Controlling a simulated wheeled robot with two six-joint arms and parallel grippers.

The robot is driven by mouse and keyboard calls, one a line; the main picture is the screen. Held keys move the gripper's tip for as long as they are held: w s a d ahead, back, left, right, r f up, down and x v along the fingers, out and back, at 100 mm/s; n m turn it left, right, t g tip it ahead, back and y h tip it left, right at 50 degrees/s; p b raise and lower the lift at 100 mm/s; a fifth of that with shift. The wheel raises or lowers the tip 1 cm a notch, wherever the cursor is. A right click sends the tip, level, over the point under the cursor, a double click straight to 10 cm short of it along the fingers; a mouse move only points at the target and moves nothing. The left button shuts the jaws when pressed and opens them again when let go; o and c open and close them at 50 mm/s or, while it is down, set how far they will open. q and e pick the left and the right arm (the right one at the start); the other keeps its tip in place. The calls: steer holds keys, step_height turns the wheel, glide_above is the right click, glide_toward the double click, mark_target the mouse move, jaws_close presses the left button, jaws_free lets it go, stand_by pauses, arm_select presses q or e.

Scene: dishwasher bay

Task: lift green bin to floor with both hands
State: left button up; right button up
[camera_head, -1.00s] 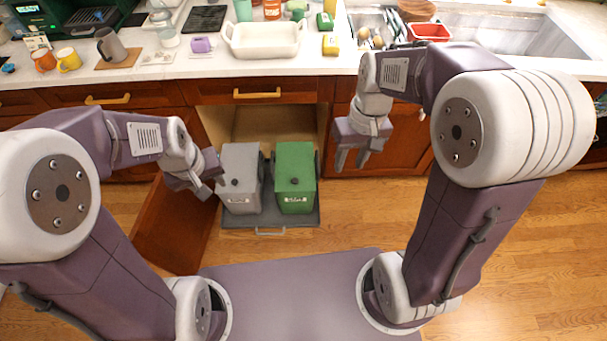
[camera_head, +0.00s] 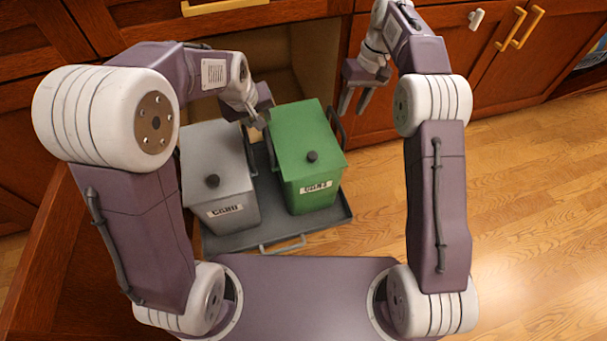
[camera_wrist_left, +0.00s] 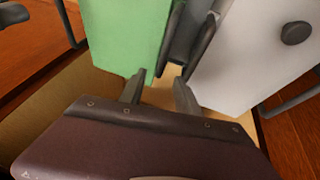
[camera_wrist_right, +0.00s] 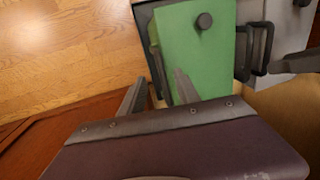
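The green bin (camera_head: 300,140), with a dark lid knob and side handles, stands upright on a grey pull-out tray (camera_head: 335,212). The grey bin (camera_head: 215,165) stands to its left. My left gripper (camera_head: 256,120) is over the gap between the bins, near the green bin's left side; in the left wrist view its fingers (camera_wrist_left: 158,90) are apart, with a dark handle (camera_wrist_left: 170,42) just beyond them. My right gripper (camera_head: 355,100) is right of the green bin, fingers apart and pointing down. The right wrist view shows its fingers (camera_wrist_right: 160,92) at the bin's side, one overlapping the green surface.
The tray, with a front handle (camera_head: 282,245), extends from an open cabinet. An open wooden door (camera_head: 40,250) is at the left. Closed cabinets (camera_head: 490,60) line the back right. Wooden floor (camera_head: 530,220) is clear at the right.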

mark_target(265, 130)
arm_select(q)
steer(key=shift+f, duration=0.2)
arm_select(e)
steer(key=shift+a+f, duration=0.1)
steer(key=shift+f, duration=0.05)
